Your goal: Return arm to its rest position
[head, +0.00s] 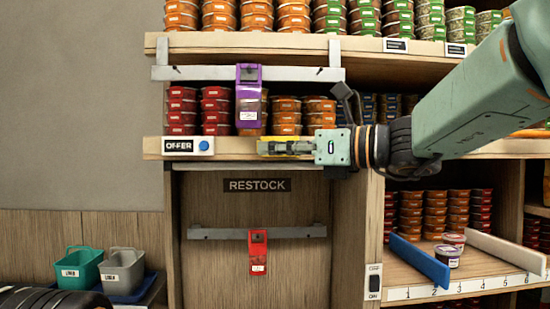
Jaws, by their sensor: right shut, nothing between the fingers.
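My right arm (470,100) comes in from the upper right, pale green with black joints. My right gripper (264,148) points left in front of the shelf edge, just right of the OFFER label and above the RESTOCK sign. Its fingers are shut with nothing between them. A yellow strip shows along the fingers; I cannot tell whether it is part of them or behind them. My left gripper is not in view.
A purple clip (248,95) hangs from the upper rail (200,73), just above my gripper. A red clip (258,252) hangs from the lower rail (210,233). Cans fill the shelves. Blue (420,262) and white (505,252) dividers stand lower right; bins (80,268) stand lower left.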

